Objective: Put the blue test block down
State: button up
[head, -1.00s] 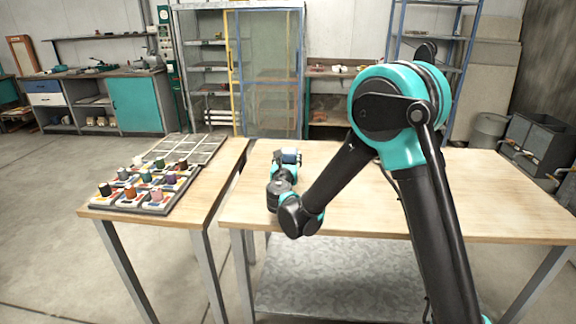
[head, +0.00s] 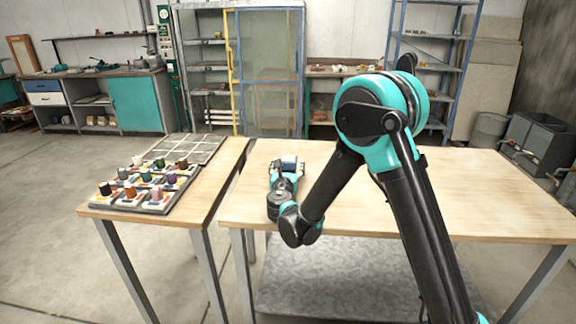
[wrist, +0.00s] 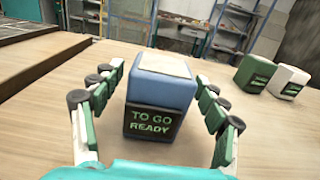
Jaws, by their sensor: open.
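The blue test block (wrist: 160,85) stands upright on the right-hand wooden table (head: 430,190), with a pale top and a dark label reading "TO GO READY" facing the wrist camera. It also shows small in the head view (head: 289,161), partly hidden by my gripper. My gripper (wrist: 161,105) is open, with its fingers on both sides of the block. Gaps show between the fingers and the block's sides in the wrist view.
A green block (wrist: 255,74) and a white block (wrist: 289,82) stand to the right in the wrist view. The left table (head: 213,178) holds a rack of several coloured spools (head: 145,178) and an empty gridded tray (head: 190,148). The right table's right half is clear.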

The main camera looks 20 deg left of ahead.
jog(key=shift+r, duration=0.15)
jog(key=v, duration=1.2)
